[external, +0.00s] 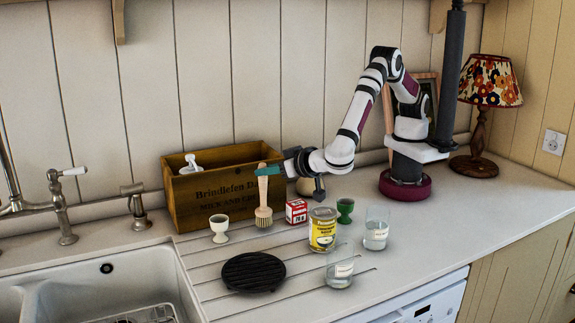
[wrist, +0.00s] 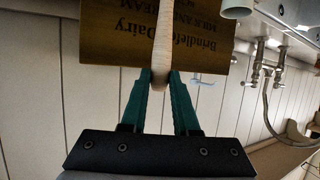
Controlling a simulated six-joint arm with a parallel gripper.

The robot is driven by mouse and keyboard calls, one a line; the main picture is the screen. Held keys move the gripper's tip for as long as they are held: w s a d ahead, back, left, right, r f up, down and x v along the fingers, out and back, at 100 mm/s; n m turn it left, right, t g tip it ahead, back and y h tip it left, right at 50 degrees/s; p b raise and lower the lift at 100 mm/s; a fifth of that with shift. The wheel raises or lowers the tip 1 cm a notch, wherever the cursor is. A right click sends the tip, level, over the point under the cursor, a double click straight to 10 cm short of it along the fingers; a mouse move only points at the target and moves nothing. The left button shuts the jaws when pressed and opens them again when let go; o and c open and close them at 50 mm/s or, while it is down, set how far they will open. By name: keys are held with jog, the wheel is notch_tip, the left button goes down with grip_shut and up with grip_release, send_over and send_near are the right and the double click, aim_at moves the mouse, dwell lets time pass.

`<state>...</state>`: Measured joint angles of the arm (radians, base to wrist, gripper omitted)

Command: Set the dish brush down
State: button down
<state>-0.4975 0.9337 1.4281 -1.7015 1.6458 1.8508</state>
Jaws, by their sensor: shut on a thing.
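The dish brush (external: 263,196) has a pale wooden handle and a round bristle head. It hangs upright, head down, in front of the wooden crate. My gripper (external: 268,170) is shut on the upper part of its handle. In the wrist view the handle (wrist: 162,45) stands between the green fingers of my gripper (wrist: 160,78). The bristle head is out of sight in the wrist view. I cannot tell whether the bristles touch the counter (external: 420,245).
The wooden crate (external: 200,212) stands behind the brush. A white egg cup (external: 219,228), a red box (external: 296,211), a yellow tin (external: 322,230), a green egg cup (external: 345,210), two glasses (external: 376,232) (external: 340,272) and a black trivet (external: 253,272) stand around. The sink (external: 100,285) is at left.

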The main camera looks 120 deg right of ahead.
jog(key=shift+f, duration=0.75)
jog(key=c, duration=0.7)
grip_release()
jog(key=shift+f, duration=0.1)
jog(key=shift+o, duration=0.2)
